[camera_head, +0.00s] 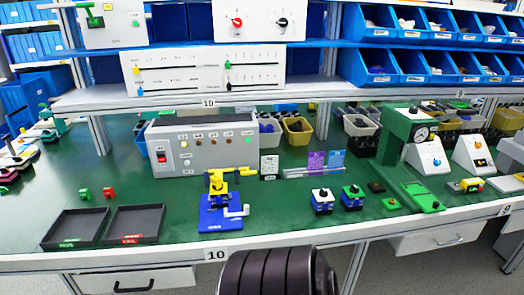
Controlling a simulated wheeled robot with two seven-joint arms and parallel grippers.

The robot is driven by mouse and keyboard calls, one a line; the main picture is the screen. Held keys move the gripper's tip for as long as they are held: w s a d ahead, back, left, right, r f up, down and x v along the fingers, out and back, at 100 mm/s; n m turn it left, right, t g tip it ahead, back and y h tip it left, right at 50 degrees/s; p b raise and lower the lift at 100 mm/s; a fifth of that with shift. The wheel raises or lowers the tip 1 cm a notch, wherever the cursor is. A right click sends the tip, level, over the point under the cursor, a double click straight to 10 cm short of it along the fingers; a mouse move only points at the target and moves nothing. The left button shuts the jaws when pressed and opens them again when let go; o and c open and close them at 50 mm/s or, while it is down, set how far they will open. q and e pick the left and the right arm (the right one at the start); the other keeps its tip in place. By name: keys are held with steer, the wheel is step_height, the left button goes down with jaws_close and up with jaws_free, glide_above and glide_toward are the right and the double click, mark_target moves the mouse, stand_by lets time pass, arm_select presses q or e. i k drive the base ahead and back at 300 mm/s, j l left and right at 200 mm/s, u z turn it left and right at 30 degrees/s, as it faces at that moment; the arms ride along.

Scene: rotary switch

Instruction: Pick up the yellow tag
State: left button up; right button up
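I cannot make out a clear yellow tag. Yellow parts do show: a yellow clamp (218,183) stands on a blue base (222,214) near the front edge of the green bench. A small yellow block (470,184) with red and green parts lies at the right of the bench. Neither of my grippers is in view.
Two dark trays (76,227) (135,225) sit at the front left. Shelves with blue bins (410,67) overhang the back. Bench between the trays and clamp is clear.

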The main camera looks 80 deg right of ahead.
mark_target(215, 180)
steer(key=z, duration=2.2)
